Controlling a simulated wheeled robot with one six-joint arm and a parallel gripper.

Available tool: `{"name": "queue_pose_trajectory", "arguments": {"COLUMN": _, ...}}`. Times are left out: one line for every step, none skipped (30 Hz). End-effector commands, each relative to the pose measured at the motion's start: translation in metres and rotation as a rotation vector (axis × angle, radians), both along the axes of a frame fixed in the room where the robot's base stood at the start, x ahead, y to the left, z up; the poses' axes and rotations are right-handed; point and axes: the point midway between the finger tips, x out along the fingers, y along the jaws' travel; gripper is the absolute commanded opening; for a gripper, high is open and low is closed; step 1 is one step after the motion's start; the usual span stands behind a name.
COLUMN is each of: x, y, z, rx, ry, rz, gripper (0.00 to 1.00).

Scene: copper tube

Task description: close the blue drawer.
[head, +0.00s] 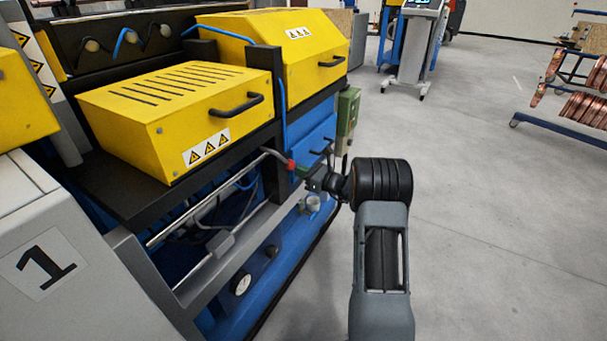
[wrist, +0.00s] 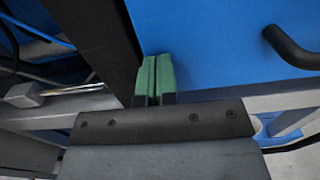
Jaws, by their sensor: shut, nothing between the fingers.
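The blue drawer (head: 318,138) is in the right end of the machine, below the yellow covers, with dark handles on the blue front. In the wrist view its blue face (wrist: 220,40) fills the upper right, and a black handle (wrist: 290,48) stands out at the right. My gripper (head: 303,171) is at the machine's right end, just below the blue front. In the wrist view my gripper's green fingers (wrist: 155,75) are together and empty, close to the face's lower left edge beside a black post. I cannot tell whether they touch it, or how far the drawer stands out.
A black frame post (wrist: 100,40) is left of the fingers. A metal rod with a red end (head: 291,165) lies near my gripper. A green box (head: 347,111) is on the machine's far right corner. The grey floor (head: 480,220) to the right is clear.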

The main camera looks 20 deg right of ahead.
Motion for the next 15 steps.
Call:
{"name": "queue_pose_trajectory", "arguments": {"x": 0.0023, "y": 0.0032, "z": 0.0019, "rx": -0.001, "ry": -0.004, "rz": 0.002, "gripper": 0.0}}
{"name": "queue_pose_trajectory", "arguments": {"x": 0.0024, "y": 0.0037, "z": 0.002, "rx": -0.001, "ry": -0.004, "rz": 0.003, "gripper": 0.0}}
{"name": "queue_pose_trajectory", "arguments": {"x": 0.0026, "y": 0.0044, "z": 0.0022, "rx": -0.001, "ry": -0.004, "rz": 0.005, "gripper": 0.0}}
{"name": "queue_pose_trajectory", "arguments": {"x": 0.0028, "y": 0.0051, "z": 0.0023, "rx": -0.001, "ry": -0.005, "rz": 0.005, "gripper": 0.0}}
{"name": "queue_pose_trajectory", "arguments": {"x": 0.0029, "y": 0.0055, "z": 0.0024, "rx": -0.001, "ry": -0.005, "rz": 0.006, "gripper": 0.0}}
{"name": "queue_pose_trajectory", "arguments": {"x": 0.0031, "y": 0.0062, "z": 0.0026, "rx": -0.001, "ry": -0.006, "rz": 0.007, "gripper": 0.0}}
{"name": "queue_pose_trajectory", "arguments": {"x": 0.0031, "y": 0.0066, "z": 0.0027, "rx": -0.001, "ry": -0.006, "rz": 0.008, "gripper": 0.0}}
{"name": "queue_pose_trajectory", "arguments": {"x": 0.0032, "y": 0.0069, "z": 0.0029, "rx": -0.001, "ry": -0.006, "rz": 0.008, "gripper": 0.0}}
{"name": "queue_pose_trajectory", "arguments": {"x": 0.003, "y": 0.0069, "z": 0.0031, "rx": -0.002, "ry": -0.006, "rz": 0.009, "gripper": 0.0}}
{"name": "queue_pose_trajectory", "arguments": {"x": 0.0027, "y": 0.0068, "z": 0.0033, "rx": -0.001, "ry": -0.007, "rz": 0.01, "gripper": 0.0}}
{"name": "queue_pose_trajectory", "arguments": {"x": 0.002, "y": 0.0064, "z": 0.0035, "rx": -0.001, "ry": -0.007, "rz": 0.01, "gripper": 0.0}}
{"name": "queue_pose_trajectory", "arguments": {"x": 0.0005, "y": 0.0051, "z": 0.0037, "rx": -0.001, "ry": -0.007, "rz": 0.011, "gripper": 0.0}}
{"name": "queue_pose_trajectory", "arguments": {"x": -0.0012, "y": 0.0035, "z": 0.0038, "rx": -0.001, "ry": -0.007, "rz": 0.011, "gripper": 0.0}}
{"name": "queue_pose_trajectory", "arguments": {"x": -0.0032, "y": 0.0012, "z": 0.0039, "rx": -0.001, "ry": -0.007, "rz": 0.011, "gripper": 0.0}}
{"name": "queue_pose_trajectory", "arguments": {"x": -0.0067, "y": -0.003, "z": 0.0038, "rx": -0.002, "ry": -0.006, "rz": 0.009, "gripper": 0.0}}
